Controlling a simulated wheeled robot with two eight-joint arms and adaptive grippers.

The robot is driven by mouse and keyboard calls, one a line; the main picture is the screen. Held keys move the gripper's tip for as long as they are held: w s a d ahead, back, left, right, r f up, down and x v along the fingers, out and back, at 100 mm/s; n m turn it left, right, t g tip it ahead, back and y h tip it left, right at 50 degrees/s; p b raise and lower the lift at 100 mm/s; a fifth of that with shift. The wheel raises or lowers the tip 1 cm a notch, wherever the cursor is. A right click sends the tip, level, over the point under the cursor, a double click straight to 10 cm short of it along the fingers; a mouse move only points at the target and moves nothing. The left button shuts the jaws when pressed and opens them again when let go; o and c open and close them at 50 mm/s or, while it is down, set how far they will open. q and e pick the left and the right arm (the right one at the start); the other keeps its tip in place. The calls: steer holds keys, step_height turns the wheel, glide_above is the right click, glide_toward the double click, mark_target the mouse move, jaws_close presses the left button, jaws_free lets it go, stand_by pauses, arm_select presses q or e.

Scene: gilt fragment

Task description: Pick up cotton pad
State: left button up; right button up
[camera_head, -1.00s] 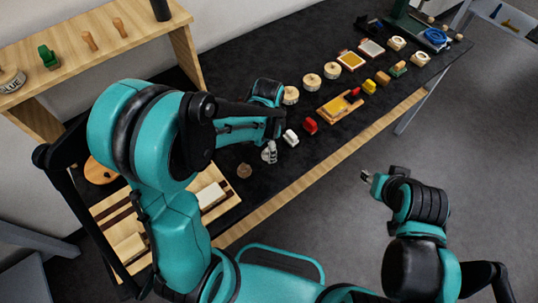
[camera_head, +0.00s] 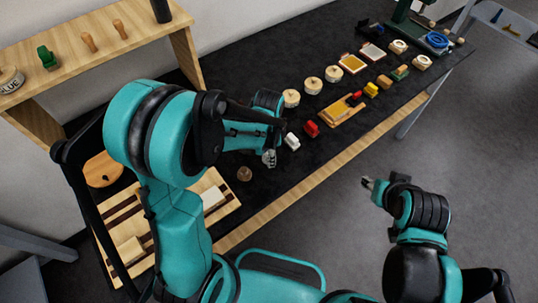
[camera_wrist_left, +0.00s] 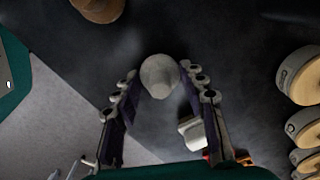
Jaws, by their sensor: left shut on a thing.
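The pale, rounded cotton pad (camera_wrist_left: 159,77) sits between the two fingertips of my left gripper (camera_wrist_left: 157,70) in the left wrist view. The dark jointed fingers flank it on both sides, and the gripper is shut on it. In the head view my left gripper (camera_head: 269,156) points down over the dark tabletop, and the pad is too small there to tell from the fingers. My right gripper (camera_head: 369,183) is out over the floor, in front of the table, apart from all objects. Its finger gap is too small to read.
A white block (camera_head: 291,141) and a red block (camera_head: 311,129) stand just right of my left gripper. A brown round piece (camera_head: 244,173) lies to its lower left. Round wooden pieces (camera_head: 291,98) line the table behind. A striped wooden rack (camera_head: 222,181) stands front left.

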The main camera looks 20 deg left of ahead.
arm_select(q)
step_height(320, 180, up, 5)
steer(key=shift+d+f+p, duration=0.15)
steer(key=shift+p, duration=0.85)
steer(key=d+r+p, duration=0.1)
steer(key=d+r, duration=0.2)
steer(key=d, duration=0.2)
steer(key=w+d+r+p, duration=0.1)
steer(key=d+r, duration=0.2)
steer(key=d, duration=0.3)
steer(key=shift+w+d, duration=0.15)
steer(key=shift+r, duration=0.1)
